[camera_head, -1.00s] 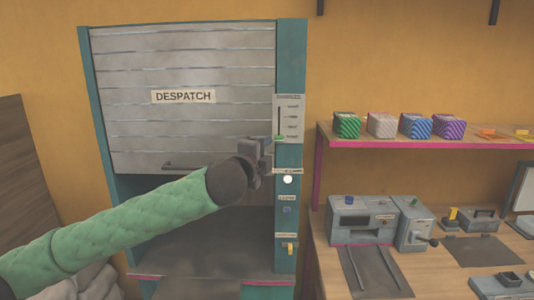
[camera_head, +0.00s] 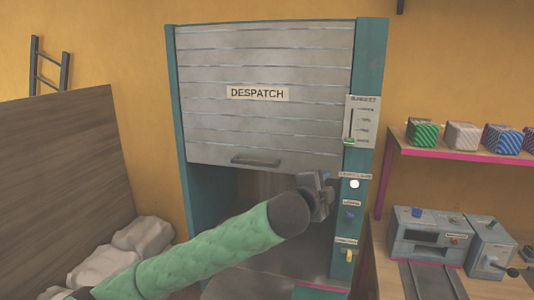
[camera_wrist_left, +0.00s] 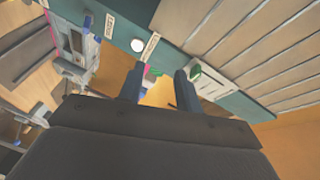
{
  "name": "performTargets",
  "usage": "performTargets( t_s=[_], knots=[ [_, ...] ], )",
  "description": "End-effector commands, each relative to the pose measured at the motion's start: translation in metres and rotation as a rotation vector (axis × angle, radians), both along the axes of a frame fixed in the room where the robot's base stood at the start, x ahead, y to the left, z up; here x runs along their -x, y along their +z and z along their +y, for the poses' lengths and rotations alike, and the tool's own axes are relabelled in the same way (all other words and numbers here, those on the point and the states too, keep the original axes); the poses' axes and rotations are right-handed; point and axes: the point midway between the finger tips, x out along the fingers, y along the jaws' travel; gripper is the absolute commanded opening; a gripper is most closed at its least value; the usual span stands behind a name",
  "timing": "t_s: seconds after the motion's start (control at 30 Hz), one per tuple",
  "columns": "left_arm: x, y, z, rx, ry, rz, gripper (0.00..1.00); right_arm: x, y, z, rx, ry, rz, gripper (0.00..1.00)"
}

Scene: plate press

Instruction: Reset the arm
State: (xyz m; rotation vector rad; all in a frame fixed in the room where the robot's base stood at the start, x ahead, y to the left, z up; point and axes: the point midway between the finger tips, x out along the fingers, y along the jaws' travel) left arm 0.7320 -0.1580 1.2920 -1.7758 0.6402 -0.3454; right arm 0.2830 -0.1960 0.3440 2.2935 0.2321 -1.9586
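My left arm, in a green padded sleeve, reaches in from the lower left in the head view. Its dark gripper (camera_head: 328,190) is in front of the teal control post (camera_head: 369,80) of the despatch cabinet. In the left wrist view the two fingers of my left gripper (camera_wrist_left: 158,88) are apart with nothing between them. The white round button (camera_head: 354,184) is just right of the gripper in the head view, and it also shows in the left wrist view (camera_wrist_left: 138,45). My right gripper is not in view.
The grey despatch shutter (camera_head: 265,125) is partly down, with an opening below it. A pink-edged shelf (camera_head: 455,153) holds several striped boxes. A grey machine (camera_head: 430,238) stands on the bench at right. Pale sacks (camera_head: 140,236) lie beside a wooden panel (camera_head: 62,170) at left.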

Motion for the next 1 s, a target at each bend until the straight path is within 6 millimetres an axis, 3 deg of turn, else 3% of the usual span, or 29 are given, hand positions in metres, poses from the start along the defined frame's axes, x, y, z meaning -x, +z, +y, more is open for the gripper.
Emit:
performTargets(
  t_s=[0.47, 1.0],
  knots=[
    [0.029, -0.098, 0.05, 0.206, 0.133, 0.313, 0.35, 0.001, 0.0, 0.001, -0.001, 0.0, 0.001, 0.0],
    [0.079, -0.22, 0.131, 0.399, 0.363, 0.662, 0.35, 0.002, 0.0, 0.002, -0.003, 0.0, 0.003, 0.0]
  ],
)
